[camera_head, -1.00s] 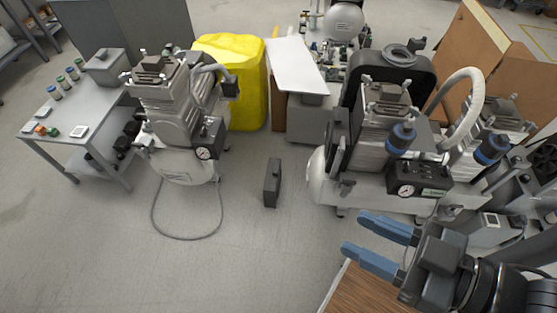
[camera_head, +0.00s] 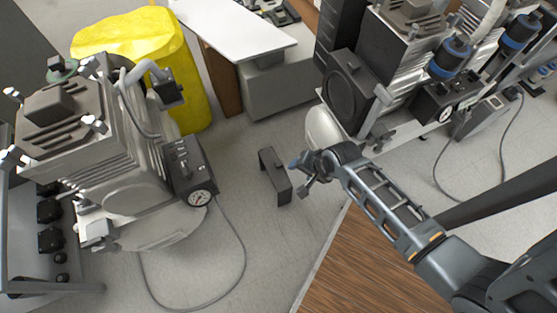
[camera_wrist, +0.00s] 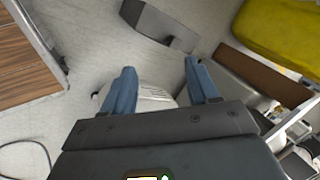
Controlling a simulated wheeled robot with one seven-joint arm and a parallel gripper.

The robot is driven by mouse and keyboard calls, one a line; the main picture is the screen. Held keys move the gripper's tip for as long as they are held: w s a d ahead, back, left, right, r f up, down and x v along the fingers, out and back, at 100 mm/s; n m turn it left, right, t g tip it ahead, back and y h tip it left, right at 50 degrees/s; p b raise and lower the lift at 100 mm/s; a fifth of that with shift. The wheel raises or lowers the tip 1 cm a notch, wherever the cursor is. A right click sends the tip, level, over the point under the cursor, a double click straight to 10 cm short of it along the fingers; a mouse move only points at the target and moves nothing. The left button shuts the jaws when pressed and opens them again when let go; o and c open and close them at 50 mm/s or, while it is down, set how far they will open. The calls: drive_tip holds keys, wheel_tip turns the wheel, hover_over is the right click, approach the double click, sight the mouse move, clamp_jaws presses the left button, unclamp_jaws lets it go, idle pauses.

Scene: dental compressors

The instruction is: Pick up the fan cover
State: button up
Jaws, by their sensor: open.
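A dark grey, U-shaped piece that looks like the fan cover (camera_head: 275,177) stands on the floor between the two compressors. It also shows at the top of the wrist view (camera_wrist: 160,25), beyond the fingertips. My gripper (camera_head: 300,165) is just to the right of it in the head view and looks apart from it. In the wrist view my gripper (camera_wrist: 160,78) has its two blue fingers spread, with nothing held between them. The fingers are mostly hidden in the head view.
A compressor (camera_head: 120,165) stands on the left, its hose looping on the floor. Another compressor (camera_head: 395,65) stands behind my arm. A yellow covered object (camera_head: 150,45) and a grey cabinet (camera_head: 285,88) are behind. A wooden surface (camera_head: 350,265) is at the front. Floor around the cover is clear.

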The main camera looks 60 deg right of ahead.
drive_tip(key=w+d+f+m+g+y+b, duration=0.1)
drive_tip(key=w+d+f+m+b, duration=0.25)
drive_tip(key=f, duration=0.35)
drive_tip(key=m+g+y+b, duration=0.1)
drive_tip(key=m+y+b, duration=0.2)
drive_tip(key=m+b, duration=0.15)
approach(279, 163)
drive_tip(key=f, duration=0.2)
drive_tip(key=shift+w+a+b+x, duration=0.15)
drive_tip(key=shift+b+x, duration=0.85)
drive_tip(key=shift+x, duration=0.8)
drive_tip(key=shift+w+a+b+x, duration=0.1)
drive_tip(key=shift+b+x, duration=0.85)
drive_tip(key=shift+x, duration=0.9)
drive_tip(key=shift+r, duration=0.2)
clamp_jaws()
